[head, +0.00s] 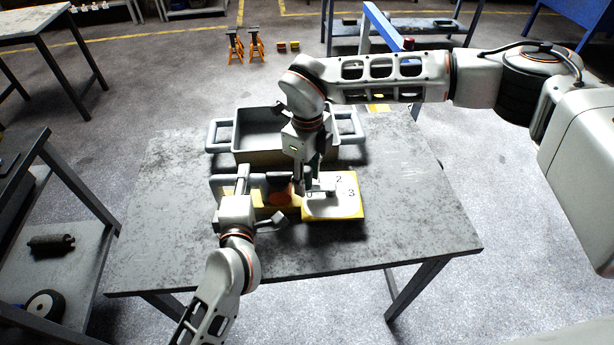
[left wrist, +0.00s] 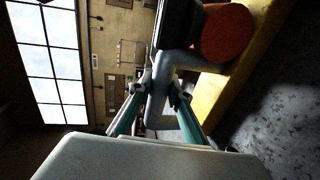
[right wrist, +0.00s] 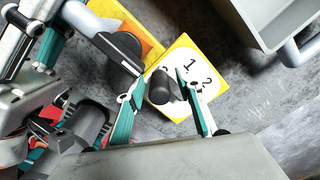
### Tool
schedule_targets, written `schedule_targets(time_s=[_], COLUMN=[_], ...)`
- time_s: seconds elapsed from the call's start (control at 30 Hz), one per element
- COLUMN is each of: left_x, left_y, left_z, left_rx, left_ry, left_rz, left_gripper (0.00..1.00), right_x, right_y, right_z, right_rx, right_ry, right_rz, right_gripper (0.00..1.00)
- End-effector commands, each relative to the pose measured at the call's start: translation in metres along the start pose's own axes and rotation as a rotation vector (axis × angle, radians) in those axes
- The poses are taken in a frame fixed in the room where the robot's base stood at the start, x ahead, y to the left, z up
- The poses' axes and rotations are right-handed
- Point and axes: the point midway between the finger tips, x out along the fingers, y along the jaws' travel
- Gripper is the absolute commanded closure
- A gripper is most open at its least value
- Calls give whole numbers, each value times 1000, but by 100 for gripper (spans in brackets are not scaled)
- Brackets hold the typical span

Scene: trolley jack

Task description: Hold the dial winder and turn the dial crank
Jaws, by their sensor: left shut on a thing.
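The dial winder lies on the table, with a yellow board and a white dial face (head: 345,203) marked with numbers. The dial face also shows in the right wrist view (right wrist: 190,68). My left gripper (head: 242,180) is shut on the winder's grey handle bar (left wrist: 158,100) at its left side. My right gripper (head: 316,188) points down over the dial. In the right wrist view its fingers (right wrist: 161,76) stand apart on both sides of the dark crank knob (right wrist: 161,88); I cannot tell whether they touch it. The crank's arm is mostly hidden.
A grey tray (head: 244,157) with side handles stands behind the winder on the table (head: 170,235). An orange-red round part (left wrist: 226,34) and a dark block sit beside the handle. The table's front and right are clear. A shelf trolley (head: 75,262) stands at left.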

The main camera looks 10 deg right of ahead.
Motion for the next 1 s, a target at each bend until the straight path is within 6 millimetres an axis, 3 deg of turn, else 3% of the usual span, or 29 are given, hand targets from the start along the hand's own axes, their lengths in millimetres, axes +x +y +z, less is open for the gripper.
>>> schedule_targets(time_s=[0.07, 0.17, 0.2, 0.63, 1.0], left_x=[0, 0, 0, 0, 0], left_y=[1, 1, 1, 1, 1], left_z=[0, 0, 0, 0, 0], left_rx=[0, 0, 0, 0, 0], left_ry=[0, 0, 0, 0, -1], left_rz=[2, 2, 2, 2, 2], left_gripper=[100, 100, 100, 100, 100], right_x=[0, 0, 0, -1, -1], right_y=[0, 0, 0, -3, -20], right_z=[0, 0, 0, 2, 9], right_rx=[0, 0, 0, 60, 339], right_ry=[0, 0, 0, 0, -2], right_rz=[0, 0, 0, 0, -2], right_gripper=[69, 95, 100, 100, 100])
